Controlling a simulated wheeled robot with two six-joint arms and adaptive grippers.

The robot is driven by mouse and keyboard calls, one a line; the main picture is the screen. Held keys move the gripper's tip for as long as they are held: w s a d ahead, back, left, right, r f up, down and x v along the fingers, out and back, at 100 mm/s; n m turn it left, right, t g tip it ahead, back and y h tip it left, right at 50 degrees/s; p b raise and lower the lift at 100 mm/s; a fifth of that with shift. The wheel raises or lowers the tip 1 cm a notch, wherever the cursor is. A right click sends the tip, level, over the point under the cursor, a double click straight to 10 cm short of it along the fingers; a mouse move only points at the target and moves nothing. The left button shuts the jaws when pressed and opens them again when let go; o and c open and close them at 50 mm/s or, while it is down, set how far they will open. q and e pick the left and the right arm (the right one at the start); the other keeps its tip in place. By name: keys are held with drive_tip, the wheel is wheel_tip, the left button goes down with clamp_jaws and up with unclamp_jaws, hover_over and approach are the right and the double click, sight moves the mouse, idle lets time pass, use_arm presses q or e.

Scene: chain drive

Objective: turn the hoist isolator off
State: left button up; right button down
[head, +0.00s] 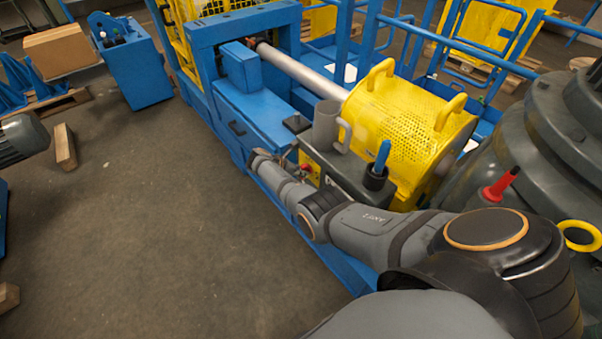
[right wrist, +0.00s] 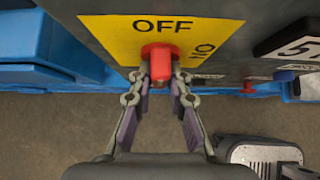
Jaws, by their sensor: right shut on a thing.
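The hoist isolator shows in the right wrist view as a red handle (right wrist: 161,64) on a yellow plate (right wrist: 120,36). "OFF" is printed above the handle, and a partly hidden sideways marking is at its right. My right gripper (right wrist: 160,76) is shut on the red handle, one finger on each side. I cannot tell exactly which mark the handle points to. In the head view my right arm reaches in from the lower right, and its gripper (head: 293,167) is at the side of a dark grey box (head: 345,170). My left gripper is not in view.
On the box stand a grey mug (head: 325,126) and a blue-handled tool (head: 383,156) in a dark cup. A yellow perforated guard (head: 400,125) is behind. A blue machine frame (head: 262,115) runs alongside. The floor (head: 150,215) at left is mostly clear.

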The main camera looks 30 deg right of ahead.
drive_tip(key=shift+f, duration=0.1)
drive_tip(key=c, duration=1.3)
unclamp_jaws()
drive_tip(key=v, duration=1.2)
